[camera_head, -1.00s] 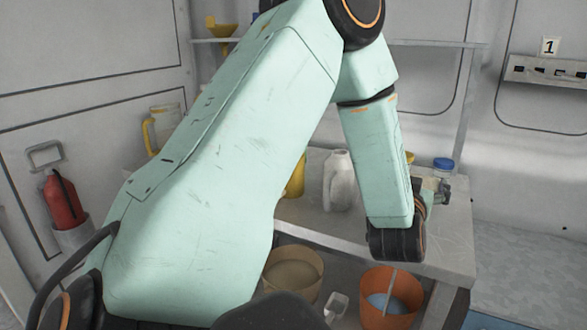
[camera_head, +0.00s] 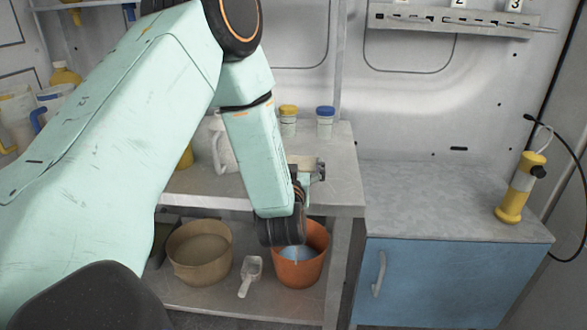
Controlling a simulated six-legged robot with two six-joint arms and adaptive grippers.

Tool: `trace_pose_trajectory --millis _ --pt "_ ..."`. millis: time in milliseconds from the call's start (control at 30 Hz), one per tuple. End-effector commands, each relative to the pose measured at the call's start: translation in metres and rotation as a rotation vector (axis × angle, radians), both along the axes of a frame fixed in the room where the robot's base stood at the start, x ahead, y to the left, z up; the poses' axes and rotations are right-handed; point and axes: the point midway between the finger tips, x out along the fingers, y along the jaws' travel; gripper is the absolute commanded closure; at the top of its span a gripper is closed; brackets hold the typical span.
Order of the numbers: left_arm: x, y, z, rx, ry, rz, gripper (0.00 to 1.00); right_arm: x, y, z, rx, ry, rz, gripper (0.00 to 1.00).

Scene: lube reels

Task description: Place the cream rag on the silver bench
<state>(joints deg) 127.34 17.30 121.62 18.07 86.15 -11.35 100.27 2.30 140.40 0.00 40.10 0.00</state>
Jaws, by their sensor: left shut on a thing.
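My left arm comes in from the left, and its left gripper (camera_head: 316,172) shows in part behind the wrist, over the right part of the silver bench (camera_head: 340,180). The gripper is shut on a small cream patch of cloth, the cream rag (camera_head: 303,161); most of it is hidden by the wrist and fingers. I cannot tell whether the rag touches the bench top. My right gripper is out of view.
Two jars, yellow-lidded (camera_head: 288,121) and blue-lidded (camera_head: 325,122), stand behind the gripper. A white jug (camera_head: 218,145) is left of it. An orange bucket (camera_head: 300,268), tan tub (camera_head: 200,253) and scoop (camera_head: 250,276) sit below. The blue cabinet's top (camera_head: 430,195) is mostly clear.

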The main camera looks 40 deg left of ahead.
Motion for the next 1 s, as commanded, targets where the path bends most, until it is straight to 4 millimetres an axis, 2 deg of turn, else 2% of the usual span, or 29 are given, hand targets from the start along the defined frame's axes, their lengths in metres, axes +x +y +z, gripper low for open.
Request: trace_pose_trajectory --millis 33,233,267,333,733,867,1000 --pt "0.0 0.0 -0.008 0.001 0.001 0.0 0.33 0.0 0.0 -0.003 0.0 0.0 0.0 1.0" --pt "0.001 0.001 -0.007 0.0 -0.001 0.001 0.33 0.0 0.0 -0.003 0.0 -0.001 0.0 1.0" --pt "0.001 0.001 -0.008 0.0 -0.001 0.001 0.05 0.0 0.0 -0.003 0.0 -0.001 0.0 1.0" --pt "0.001 0.001 -0.008 -0.001 -0.001 0.001 0.0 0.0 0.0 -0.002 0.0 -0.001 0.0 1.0" --pt "-0.002 -0.001 -0.007 -0.001 -0.001 0.0 0.0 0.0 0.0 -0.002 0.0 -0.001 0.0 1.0" --pt "-0.016 -0.01 -0.007 0.001 0.003 -0.001 0.0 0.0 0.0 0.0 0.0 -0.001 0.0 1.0" --pt "-0.04 -0.026 -0.005 0.003 0.004 -0.004 0.0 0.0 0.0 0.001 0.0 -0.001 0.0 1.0"
